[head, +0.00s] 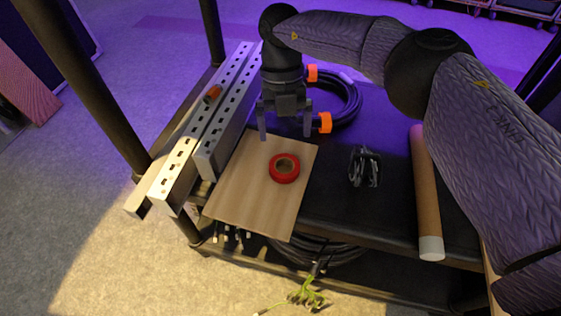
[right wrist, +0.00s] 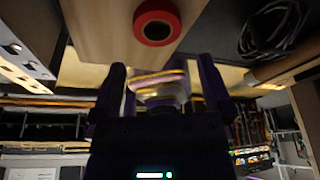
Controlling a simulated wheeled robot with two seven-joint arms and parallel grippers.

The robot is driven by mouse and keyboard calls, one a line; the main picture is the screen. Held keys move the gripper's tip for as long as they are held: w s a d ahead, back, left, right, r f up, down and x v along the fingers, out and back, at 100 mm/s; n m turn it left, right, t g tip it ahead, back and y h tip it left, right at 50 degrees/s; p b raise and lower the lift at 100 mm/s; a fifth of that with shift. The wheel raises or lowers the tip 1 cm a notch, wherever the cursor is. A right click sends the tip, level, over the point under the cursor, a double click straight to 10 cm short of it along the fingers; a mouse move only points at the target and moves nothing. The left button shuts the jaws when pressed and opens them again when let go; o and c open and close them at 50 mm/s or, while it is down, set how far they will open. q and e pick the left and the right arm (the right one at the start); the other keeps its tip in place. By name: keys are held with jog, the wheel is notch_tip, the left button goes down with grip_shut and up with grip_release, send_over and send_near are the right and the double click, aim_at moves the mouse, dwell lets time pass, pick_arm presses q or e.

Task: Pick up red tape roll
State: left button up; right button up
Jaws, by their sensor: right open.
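The red tape roll (head: 284,168) lies flat on a light wooden board (head: 240,193) on the dark cart top in the head view. It also shows at the top of the right wrist view (right wrist: 157,22). My right gripper (head: 285,136) points down above the far part of the board, beyond the roll. Its two fingers are apart with nothing between them. In the right wrist view the fingers (right wrist: 160,75) are spread and the roll is outside them. My left gripper is not in view.
Perforated metal rails (head: 202,125) lie left of the board, with a small orange-brown item on them. A black cable coil with orange clips (head: 345,100) lies behind. A dark cable bundle (head: 365,168) and a cardboard tube (head: 426,190) lie to the right. A dark post (head: 95,90) stands at left.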

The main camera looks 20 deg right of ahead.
aim_at(284, 165)
jog(key=b+x, duration=0.3)
jog(key=x, duration=0.4)
jog(key=shift+a, duration=0.15)
jog(key=shift+f+b, duration=0.3)
jog(key=shift+b, duration=0.05)
jog(key=shift+s+r, duration=0.1)
jog(key=shift+c, duration=1.4)
jog(key=c, duration=0.5)
jog(key=shift+c, duration=0.7)
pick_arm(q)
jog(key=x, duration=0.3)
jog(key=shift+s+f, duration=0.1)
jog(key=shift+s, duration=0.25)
